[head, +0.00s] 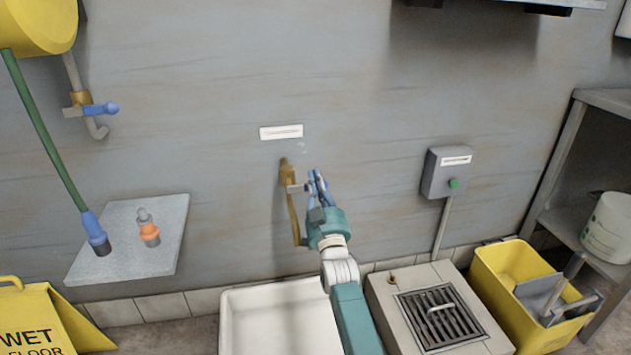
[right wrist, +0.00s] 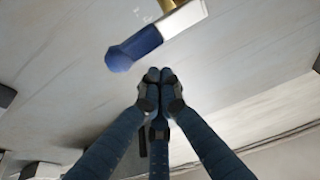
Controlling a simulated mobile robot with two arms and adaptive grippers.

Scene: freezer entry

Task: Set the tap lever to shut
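A brass tap (head: 287,172) is on the wall below a small white label. Its lever has a pale metal arm (right wrist: 184,20) and a blue grip (right wrist: 135,48), seen at the top of the right wrist view. In the head view the lever sticks out to the right of the tap, its blue end hard to tell from my fingers. My right gripper (head: 318,182) is just right of the tap. In the right wrist view its fingertips (right wrist: 160,76) are together with nothing between them, apart from the blue grip. My left gripper is not in view.
A second tap with a blue lever (head: 100,109) is at upper left. A grey switch box (head: 446,173) is on the wall to the right. Below are a white basin (head: 232,325), a floor drain (head: 440,318) and a yellow bucket (head: 495,262). A wall shelf (head: 125,235) is left.

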